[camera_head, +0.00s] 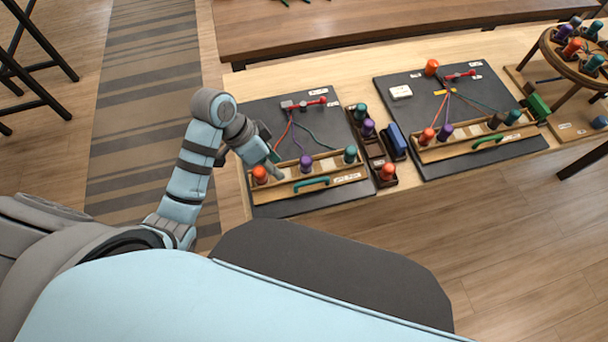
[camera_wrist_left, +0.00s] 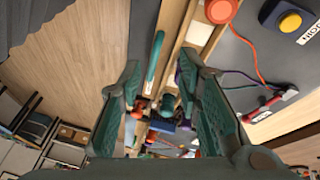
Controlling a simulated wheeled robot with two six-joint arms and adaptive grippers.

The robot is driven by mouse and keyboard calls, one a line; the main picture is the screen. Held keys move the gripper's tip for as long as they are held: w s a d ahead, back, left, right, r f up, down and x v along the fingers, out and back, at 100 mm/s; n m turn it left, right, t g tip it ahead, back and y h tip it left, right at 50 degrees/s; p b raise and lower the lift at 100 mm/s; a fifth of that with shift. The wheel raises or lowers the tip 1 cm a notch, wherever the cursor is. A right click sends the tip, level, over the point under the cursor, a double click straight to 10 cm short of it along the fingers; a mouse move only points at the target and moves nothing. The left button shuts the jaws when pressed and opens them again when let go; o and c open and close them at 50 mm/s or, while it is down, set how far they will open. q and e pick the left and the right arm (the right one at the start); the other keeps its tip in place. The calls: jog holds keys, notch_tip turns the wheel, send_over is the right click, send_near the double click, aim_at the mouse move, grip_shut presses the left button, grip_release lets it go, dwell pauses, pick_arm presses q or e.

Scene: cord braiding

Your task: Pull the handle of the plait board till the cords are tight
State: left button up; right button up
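The left plait board (camera_head: 282,208) is a dark board with a wooden bobbin rack (camera_head: 330,177) along its near side. A green handle (camera_head: 312,183) is on the rack's front; it also shows in the left wrist view (camera_wrist_left: 154,62). Orange (camera_head: 260,175), purple (camera_head: 305,163) and green (camera_head: 350,154) bobbins stand on the rack. Red, purple and green cords run from the red-handled clamp (camera_head: 303,104) and look curved and slack. My left gripper (camera_head: 273,165) is over the rack's left end, left of the handle. Its fingers (camera_wrist_left: 160,68) are spread, apparently with nothing held. My right gripper is out of view.
A bobbin tray (camera_head: 376,150) stands right of the board, beside a blue block (camera_head: 396,140). A second dark board (camera_head: 455,168) with its own rack and green handle (camera_head: 487,140) lies farther right. A round bobbin stand (camera_head: 575,65) is at the far right.

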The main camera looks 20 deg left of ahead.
pick_arm(q)
notch_tip(320, 180, up, 4)
jog(key=w+m+h, duration=0.1)
jog(key=w+m, duration=0.1)
jog(key=w, duration=0.1)
jog(key=b, duration=0.4)
send_near(307, 182)
jog(key=shift+g, duration=0.3)
jog(key=x, duration=0.8)
jog(key=shift+w, duration=0.35)
grip_shut()
